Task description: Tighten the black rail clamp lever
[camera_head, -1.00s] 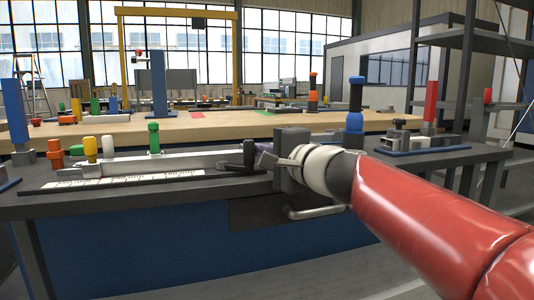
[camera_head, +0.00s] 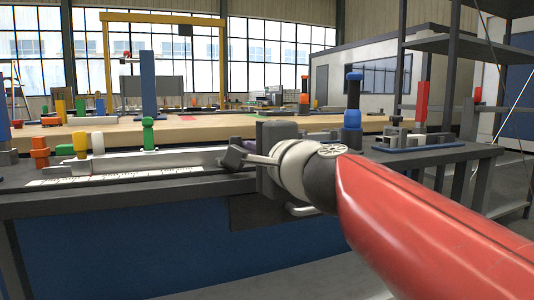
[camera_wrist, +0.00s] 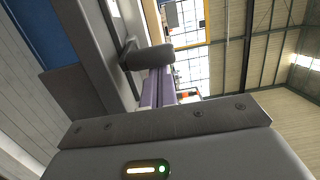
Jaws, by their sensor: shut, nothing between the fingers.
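The black rail clamp lever (camera_head: 233,157) shows in the head view at the right end of the pale rail (camera_head: 150,163), just left of my wrist. In the wrist view its dark, rounded handle (camera_wrist: 148,57) stands out across the far end of my fingers. My gripper (camera_wrist: 157,78) has purple fingers, side by side and shut with nothing between them. Their tips are at or just behind the handle; I cannot tell whether they touch it.
Orange (camera_head: 39,152), yellow (camera_head: 80,144) and green (camera_head: 148,133) knobs stand along the bench left of the lever. A blue-topped post (camera_head: 353,100) and a small fixture (camera_head: 400,138) stand to the right. The bench's front edge (camera_head: 110,199) runs below.

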